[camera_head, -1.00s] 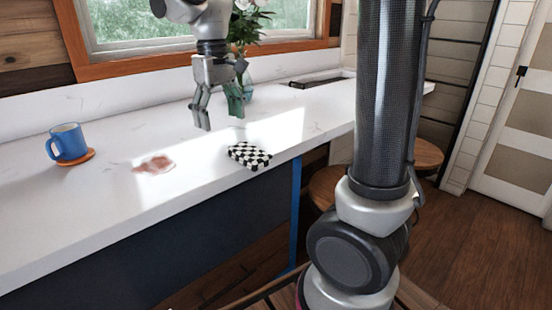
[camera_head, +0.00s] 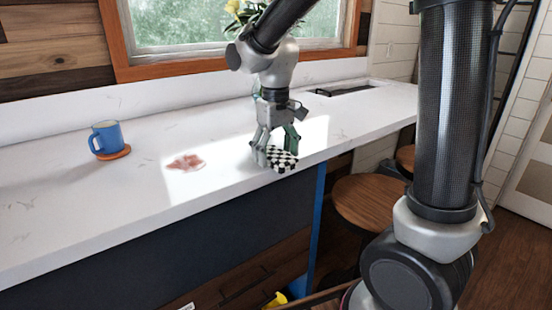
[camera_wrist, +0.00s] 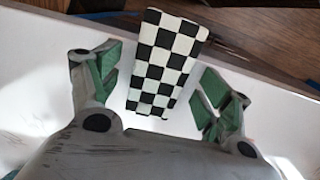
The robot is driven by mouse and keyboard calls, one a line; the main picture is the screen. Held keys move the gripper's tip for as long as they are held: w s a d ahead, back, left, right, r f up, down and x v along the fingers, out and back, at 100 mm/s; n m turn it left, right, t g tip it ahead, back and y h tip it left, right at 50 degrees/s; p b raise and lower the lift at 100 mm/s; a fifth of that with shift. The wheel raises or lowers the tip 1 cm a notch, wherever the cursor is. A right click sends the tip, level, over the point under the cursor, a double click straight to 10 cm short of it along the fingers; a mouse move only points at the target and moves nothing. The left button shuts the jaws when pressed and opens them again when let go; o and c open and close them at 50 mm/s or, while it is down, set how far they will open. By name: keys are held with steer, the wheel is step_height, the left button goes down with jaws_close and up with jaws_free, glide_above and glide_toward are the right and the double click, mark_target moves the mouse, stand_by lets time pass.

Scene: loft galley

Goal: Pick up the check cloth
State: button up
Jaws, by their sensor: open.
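The black-and-white check cloth (camera_head: 283,162) lies folded on the white counter near its front edge. It also shows in the wrist view (camera_wrist: 166,60), between the two fingers. My gripper (camera_head: 276,150) is open and low over the counter, with its fingers on either side of the cloth. In the wrist view my gripper's green-padded fingers (camera_wrist: 160,88) stand apart, with a gap on each side of the cloth. In the head view the fingers hide a part of the cloth.
A blue mug (camera_head: 106,137) stands on an orange coaster (camera_head: 122,153) at the left. A reddish spill (camera_head: 185,163) lies left of the cloth. A vase with flowers is partly behind my arm. A round wooden stool (camera_head: 370,204) stands below the counter at the right.

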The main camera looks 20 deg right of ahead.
steer(key=c, duration=1.2)
